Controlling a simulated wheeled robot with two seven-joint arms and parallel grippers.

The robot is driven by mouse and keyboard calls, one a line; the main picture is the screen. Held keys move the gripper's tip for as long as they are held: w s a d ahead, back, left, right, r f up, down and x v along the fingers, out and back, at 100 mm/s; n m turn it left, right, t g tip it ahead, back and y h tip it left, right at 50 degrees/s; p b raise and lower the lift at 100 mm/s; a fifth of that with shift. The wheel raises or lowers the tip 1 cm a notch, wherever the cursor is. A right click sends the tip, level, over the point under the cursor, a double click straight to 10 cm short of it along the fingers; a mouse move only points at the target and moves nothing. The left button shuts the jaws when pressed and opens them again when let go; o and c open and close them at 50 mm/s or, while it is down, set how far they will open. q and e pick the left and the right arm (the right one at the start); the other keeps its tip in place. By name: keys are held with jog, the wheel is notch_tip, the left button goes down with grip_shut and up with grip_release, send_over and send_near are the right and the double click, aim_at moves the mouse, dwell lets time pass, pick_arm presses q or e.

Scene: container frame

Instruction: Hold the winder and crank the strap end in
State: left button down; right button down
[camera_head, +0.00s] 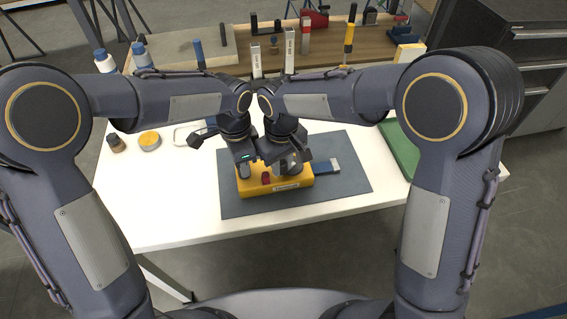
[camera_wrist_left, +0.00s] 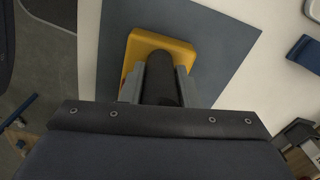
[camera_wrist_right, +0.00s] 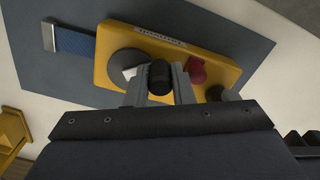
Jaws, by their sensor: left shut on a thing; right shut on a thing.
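The yellow winder (camera_head: 250,188) lies flat on a grey mat (camera_head: 346,178). My left gripper (camera_head: 244,170) is shut on the winder's upright black grip (camera_wrist_left: 162,78) at its left end. My right gripper (camera_head: 287,165) is shut on the black crank knob (camera_wrist_right: 159,75), above a grey round disc (camera_wrist_right: 124,64) on the winder. A red part (camera_head: 266,178) sits on the winder between my grippers. The blue strap (camera_wrist_right: 76,42) sticks out from the winder's right end in the head view, its metal end (camera_wrist_right: 48,37) lying over the mat.
The white table (camera_head: 150,205) is clear in front and to the left of the mat. A yellow-topped tin (camera_head: 149,140) and a small brown jar (camera_head: 116,144) stand at the left. A green mat (camera_head: 402,150) lies at the right. Tools stand on a wooden board (camera_head: 350,55) behind.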

jog(key=shift+r, duration=0.1)
jog(key=shift+a, duration=0.1)
dwell(0.4)
jog(key=c, duration=1.3)
grip_release()
jog(key=shift+o, duration=0.2)
